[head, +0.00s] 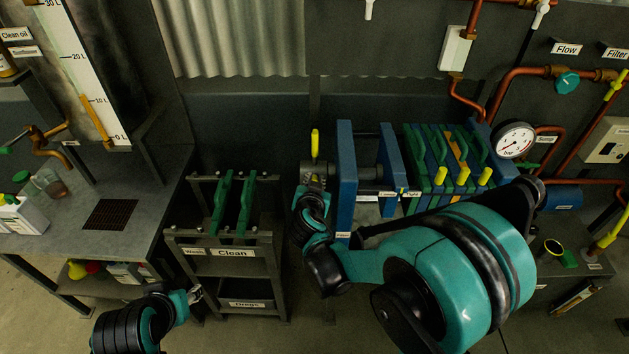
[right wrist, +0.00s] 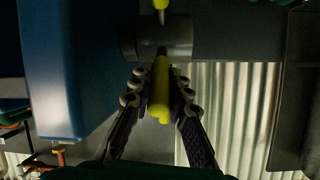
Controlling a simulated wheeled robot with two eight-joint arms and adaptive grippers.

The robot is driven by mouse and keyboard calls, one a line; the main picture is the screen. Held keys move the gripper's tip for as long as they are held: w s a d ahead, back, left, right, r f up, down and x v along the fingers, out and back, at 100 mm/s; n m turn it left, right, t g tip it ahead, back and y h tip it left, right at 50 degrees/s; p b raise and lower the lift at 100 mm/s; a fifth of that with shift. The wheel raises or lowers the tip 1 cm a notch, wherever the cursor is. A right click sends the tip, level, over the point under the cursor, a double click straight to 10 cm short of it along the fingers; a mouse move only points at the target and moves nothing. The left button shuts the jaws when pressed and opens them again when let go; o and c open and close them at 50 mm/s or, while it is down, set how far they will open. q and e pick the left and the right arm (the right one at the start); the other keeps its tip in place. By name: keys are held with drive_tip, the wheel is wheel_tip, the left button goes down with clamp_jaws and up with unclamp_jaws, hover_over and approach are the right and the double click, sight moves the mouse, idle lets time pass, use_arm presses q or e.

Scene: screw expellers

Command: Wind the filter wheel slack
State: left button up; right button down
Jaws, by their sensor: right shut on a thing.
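The filter wheel's grey hub (head: 312,172) sits on the left side of the blue press frame (head: 345,180); it also shows in the right wrist view (right wrist: 177,38). One yellow handle (head: 315,143) stands up from the hub. My right gripper (head: 312,190) is at the hub's near side. In the right wrist view its fingers (right wrist: 160,95) are shut on another yellow handle (right wrist: 160,85), one on each side. My left gripper (head: 195,294) is low at the left, away from the wheel; its jaws are too small to read.
Green filter plates (head: 436,160) stand right of the blue frame, partly behind my right arm. A pressure gauge (head: 515,139) is beyond them. A rack (head: 234,262) labelled Clean holds green plates, left of the wheel. A grey bench (head: 150,210) stands at the far left.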

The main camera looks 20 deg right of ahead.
sight(315, 138)
drive_tip(key=shift+w+d+r+g+y+p, duration=0.15)
drive_tip(key=shift+w+r+g+p, duration=0.25)
drive_tip(key=shift+p, duration=0.45)
drive_tip(key=shift+w+r+g+y+p, duration=0.15)
drive_tip(key=shift+r+g+p, duration=0.35)
drive_tip(key=shift+p, duration=0.4)
drive_tip(key=shift+w+d+r+g+y+p, duration=0.1)
drive_tip(key=shift+w+r+g+p, duration=0.2)
drive_tip(key=shift+r+p, duration=0.4)
drive_tip(key=w+g+p, duration=0.1)
drive_tip(key=w+r+g+y+p, duration=0.1)
drive_tip(key=p, duration=0.1)
drive_tip(key=w+d+g+p, duration=0.1)
drive_tip(key=g+p, duration=0.1)
drive_tip(key=shift+w+r, duration=0.35)
drive_tip(key=shift+w, duration=0.05)
drive_tip(key=shift+w+d+r+g+y+p, duration=0.1)
drive_tip(key=shift+w+d+g+y+p, duration=0.1)
drive_tip(key=shift+w+g+p, duration=0.35)
drive_tip(key=shift+w+d+r+g+y+p, duration=0.1)
drive_tip(key=shift+w+d+g+y+p, duration=0.15)
drive_tip(key=shift+w+g, duration=0.35)
drive_tip(key=shift+w+d+g+y+p, duration=0.2)
drive_tip(key=shift+w+g+p, duration=0.35)
drive_tip(key=shift+w+g, duration=0.4)
drive_tip(key=shift+s, duration=0.15)
drive_tip(key=c, duration=1.5)
unclamp_jaws()
drive_tip(key=shift+f, duration=0.1)
drive_tip(key=shift+o, duration=0.3)
